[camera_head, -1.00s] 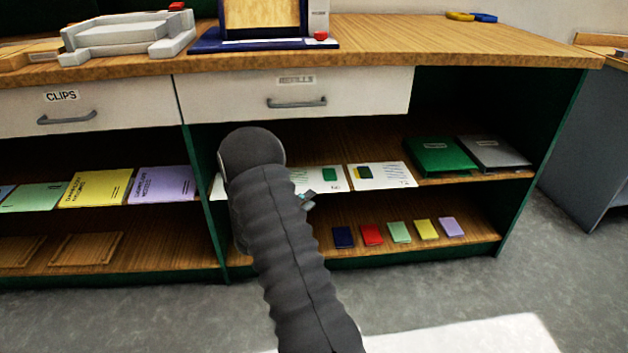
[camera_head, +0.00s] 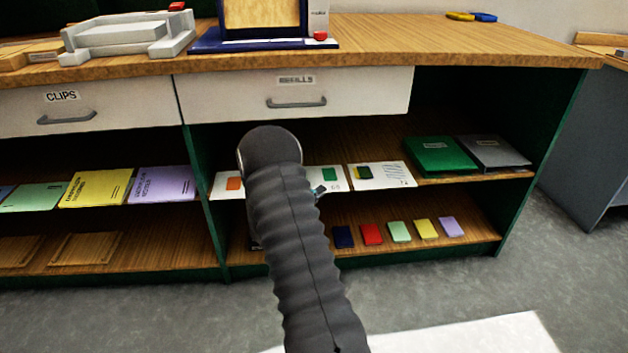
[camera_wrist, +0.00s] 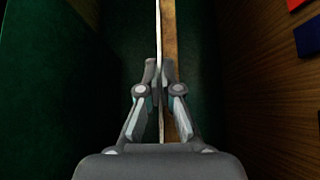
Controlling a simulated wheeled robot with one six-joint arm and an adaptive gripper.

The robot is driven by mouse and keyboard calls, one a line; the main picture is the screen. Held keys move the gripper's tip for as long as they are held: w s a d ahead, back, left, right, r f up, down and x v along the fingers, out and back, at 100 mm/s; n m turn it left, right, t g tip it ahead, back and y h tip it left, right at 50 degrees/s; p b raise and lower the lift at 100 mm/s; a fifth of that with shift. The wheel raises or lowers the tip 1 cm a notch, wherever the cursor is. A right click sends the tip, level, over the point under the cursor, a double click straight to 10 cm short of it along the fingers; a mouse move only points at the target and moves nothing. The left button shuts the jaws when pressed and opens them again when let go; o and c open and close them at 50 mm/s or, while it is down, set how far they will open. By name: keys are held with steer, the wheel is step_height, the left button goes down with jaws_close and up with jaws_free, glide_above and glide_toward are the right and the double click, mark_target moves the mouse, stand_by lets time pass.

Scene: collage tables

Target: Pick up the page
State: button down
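Three white pages lie on the middle shelf: one with an orange square (camera_head: 234,183), one with a green square (camera_head: 329,174) and one with a dark and yellow patch (camera_head: 380,174). My gripper (camera_head: 320,190) is at the front edge of the green-square page, partly hidden by my arm. In the wrist view my gripper (camera_wrist: 160,72) has its fingers close together, one on each side of a thin white page edge (camera_wrist: 158,25). They look shut on it, with the page still level at the shelf.
The shelf's wooden edge (camera_wrist: 169,25) runs close beside the page. Green (camera_head: 440,156) and grey (camera_head: 494,153) binders lie to the right. Small coloured blocks, including a red one (camera_head: 371,234), lie on the shelf below. A drawer (camera_head: 350,92) hangs above.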

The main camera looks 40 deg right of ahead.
mark_target(319, 182)
steer(key=shift+r, duration=0.1)
steer(key=shift+r, duration=0.6)
step_height(319, 182, up, 3)
steer(key=s+d+r, duration=0.6)
steer(key=s+d, duration=0.2)
steer(key=shift+d+r, duration=0.25)
steer(key=shift+r, duration=0.1)
